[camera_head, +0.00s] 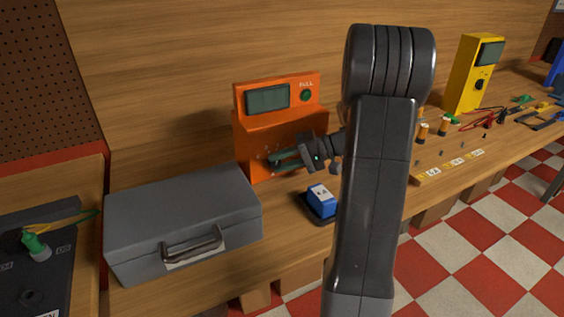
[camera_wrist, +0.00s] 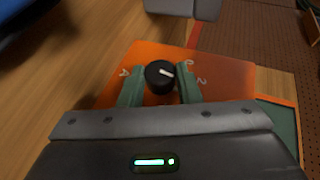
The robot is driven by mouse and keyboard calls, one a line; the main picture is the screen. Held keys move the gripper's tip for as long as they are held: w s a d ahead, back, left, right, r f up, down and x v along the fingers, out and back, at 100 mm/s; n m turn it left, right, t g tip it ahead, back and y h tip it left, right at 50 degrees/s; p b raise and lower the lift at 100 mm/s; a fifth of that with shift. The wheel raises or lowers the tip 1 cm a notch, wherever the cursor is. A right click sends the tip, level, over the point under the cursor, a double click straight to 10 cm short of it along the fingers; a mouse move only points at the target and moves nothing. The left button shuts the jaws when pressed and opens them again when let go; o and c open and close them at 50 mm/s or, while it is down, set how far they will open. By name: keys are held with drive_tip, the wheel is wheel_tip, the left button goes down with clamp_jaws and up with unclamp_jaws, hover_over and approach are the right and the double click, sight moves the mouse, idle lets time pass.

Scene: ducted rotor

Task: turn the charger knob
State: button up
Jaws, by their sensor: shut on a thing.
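The orange charger (camera_head: 243,128) stands on the wooden bench against the back wall, with a grey screen and a green round light marked FULL on its upper panel. My gripper (camera_head: 275,161) reaches its front face from the right. In the wrist view the charger's black knob (camera_wrist: 160,75) with a white pointer line sits between the two green fingers of my gripper (camera_wrist: 160,84). The fingers are shut on the knob. White marks show on the face around it. In the head view the knob is hidden behind my gripper.
A grey metal case (camera_head: 183,222) stands left of the charger.

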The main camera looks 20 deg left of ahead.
drive_tip(key=o, duration=1)
drive_tip(key=shift+c, duration=0.2)
drive_tip(key=v, duration=1.3)
drive_tip(key=shift+w+d, duration=0.2)
drive_tip(key=shift+d, duration=0.15)
drive_tip(key=shift+r, duration=0.1)
